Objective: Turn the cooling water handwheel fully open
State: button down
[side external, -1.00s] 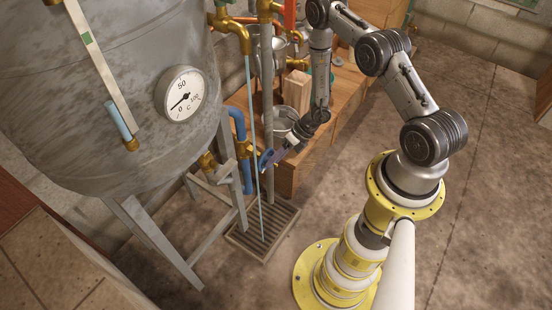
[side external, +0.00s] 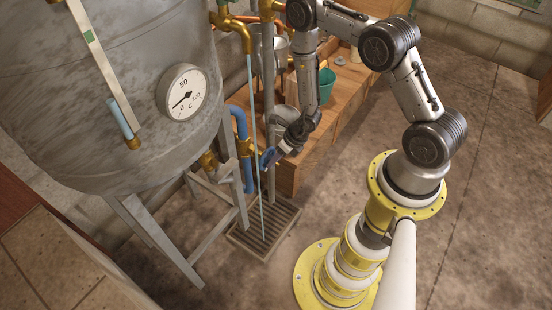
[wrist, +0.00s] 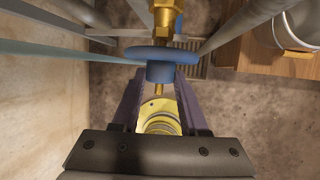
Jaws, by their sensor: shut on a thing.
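The blue cooling water handwheel (side external: 267,158) sits on a brass valve at the end of the blue pipe, beside the tank's leg. In the wrist view the handwheel (wrist: 160,55) shows edge-on, with a blue hub below it and the brass valve stem (wrist: 165,18) above. My gripper (side external: 277,153) is at the handwheel from the right. In the wrist view my gripper (wrist: 158,78) has its two purple fingers on either side of the blue hub, shut on it. The fingertips are partly hidden under the wheel's rim.
A grey tank with a dial gauge (side external: 184,92) stands at left on metal legs (side external: 155,240). A thin stream of water falls from a brass spout (side external: 240,35) to a floor grate (side external: 275,229). A wooden bench (side external: 318,150) with a green pot (side external: 326,82) stands behind my wrist.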

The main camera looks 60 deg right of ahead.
jog(key=shift+c, duration=2.2)
grip_release()
jog(key=v, duration=1.4)
jog(key=shift+f, duration=0.1)
